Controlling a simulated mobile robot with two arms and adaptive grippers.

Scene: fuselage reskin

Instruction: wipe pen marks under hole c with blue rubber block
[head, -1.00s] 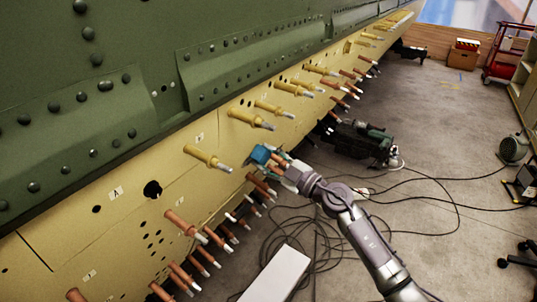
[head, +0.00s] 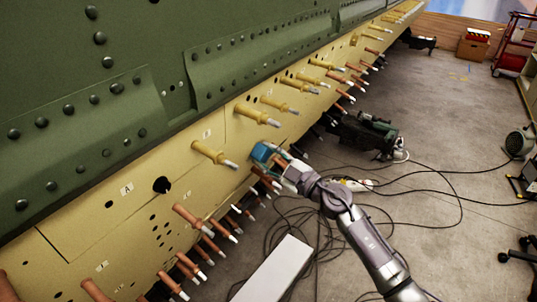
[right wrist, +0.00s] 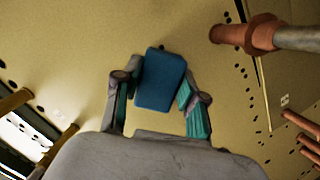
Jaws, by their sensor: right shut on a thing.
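A blue rubber block (head: 264,152) is held between the fingers of my right gripper (head: 275,162), close to the yellow fuselage skin (head: 75,217). In the right wrist view the block (right wrist: 159,80) sits between the teal-padded fingers of the gripper (right wrist: 160,95), with the skin behind it. I cannot tell whether the block touches the skin. A label reading A (head: 126,188) shows beside a dark round hole (head: 161,185). Other small labels are too small to read, so I cannot pick out hole c. No pen marks can be made out. My left gripper is not in view.
Yellow pins (head: 257,115) and copper-coloured pins (head: 192,219) stick out of the skin around the gripper. Green riveted panels (head: 235,60) lie above. Black cables (head: 440,197) and dark equipment (head: 362,136) lie on the floor. The floor at right is mostly free.

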